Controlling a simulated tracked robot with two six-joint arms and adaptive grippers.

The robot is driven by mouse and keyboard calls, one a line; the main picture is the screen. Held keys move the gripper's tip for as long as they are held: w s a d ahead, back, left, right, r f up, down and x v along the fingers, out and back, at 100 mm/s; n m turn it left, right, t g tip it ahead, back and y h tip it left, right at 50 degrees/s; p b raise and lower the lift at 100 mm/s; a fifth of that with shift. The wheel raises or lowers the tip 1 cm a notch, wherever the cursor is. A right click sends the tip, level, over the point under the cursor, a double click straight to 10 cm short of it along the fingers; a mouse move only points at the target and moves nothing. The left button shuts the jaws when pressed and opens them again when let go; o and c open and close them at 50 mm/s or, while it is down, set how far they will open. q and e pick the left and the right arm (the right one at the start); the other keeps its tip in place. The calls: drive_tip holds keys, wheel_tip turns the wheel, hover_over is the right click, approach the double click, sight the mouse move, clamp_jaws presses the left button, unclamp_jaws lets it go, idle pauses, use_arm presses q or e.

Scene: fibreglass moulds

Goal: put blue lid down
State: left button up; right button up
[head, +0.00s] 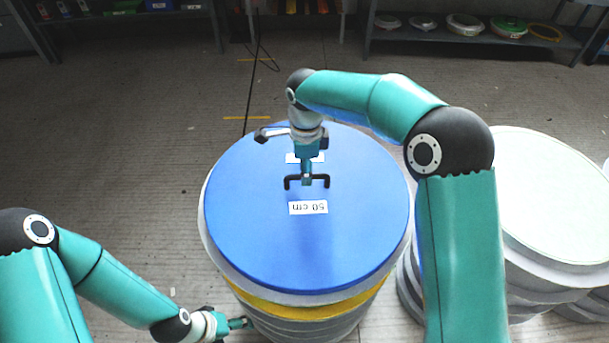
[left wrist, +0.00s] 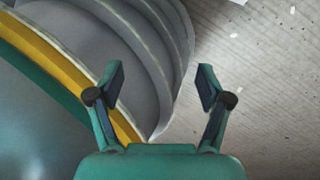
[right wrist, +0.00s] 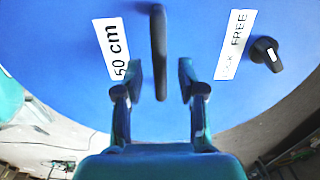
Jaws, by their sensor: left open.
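The blue lid (head: 260,220) lies on top of a round stack of mould rings and has a "50 cm" label. Its black handle (head: 289,183) also shows in the right wrist view (right wrist: 159,50). My right gripper (head: 307,178) is over the lid with its fingers apart on either side of the handle; a gap shows on both sides. A black knob (right wrist: 266,53) sits beside a second, partly readable label. My left gripper (head: 243,323) is open and empty, low at the near side of the stack. In the left wrist view its fingers (left wrist: 160,85) point toward the grey rings.
A yellow ring (head: 345,298) lies under the lid among grey rings (head: 310,327). A second stack with a pale top (head: 550,190) stands close at the right. Shelves with moulds (head: 465,30) line the back. The floor (head: 120,140) at the left is clear.

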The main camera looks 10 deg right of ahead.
wheel_tip(320, 180, up, 9)
idle(0.3)
idle(0.5)
